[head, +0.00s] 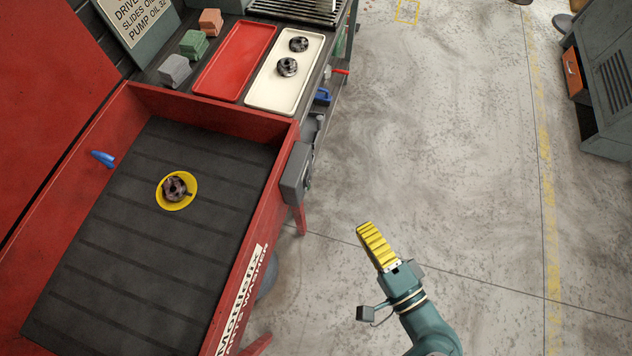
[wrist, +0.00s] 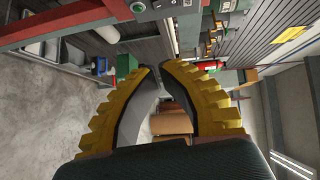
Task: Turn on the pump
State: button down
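A grey box (head: 297,172) is fixed to the outer right wall of the red parts washer (head: 205,110) in the head view. Its front faces away there, so its controls are hard to see. In the wrist view a grey control box (wrist: 155,8) with a green round button shows at the top edge, beside a red beam; it looks like the same box. My gripper (head: 364,226) is over the floor, right of and below the box in the head view, apart from it. In the wrist view its yellow fingers (wrist: 158,68) have a gap between them and hold nothing.
A yellow bowl (head: 164,203) with a dark part sits on the washer's black ribbed floor (head: 110,270). Behind are a red tray (head: 235,60) and a cream tray (head: 265,92) with dark parts. The concrete floor around my gripper is clear. A grey cabinet (head: 610,80) stands far right.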

aim_at(308, 178)
jog(key=a+b+x, duration=0.1)
jog(key=x, duration=0.3)
jog(key=s+b+x, duration=0.1)
jog(key=b+x, duration=0.1)
jog(key=x, duration=0.2)
jog(key=a+b+x, duration=0.1)
jog(key=x, duration=0.3)
jog(key=shift+a+f, duration=0.2)
jog(key=shift+a, duration=0.25)
jog(key=shift+w, duration=0.2)
jog(key=shift+r, duration=0.1)
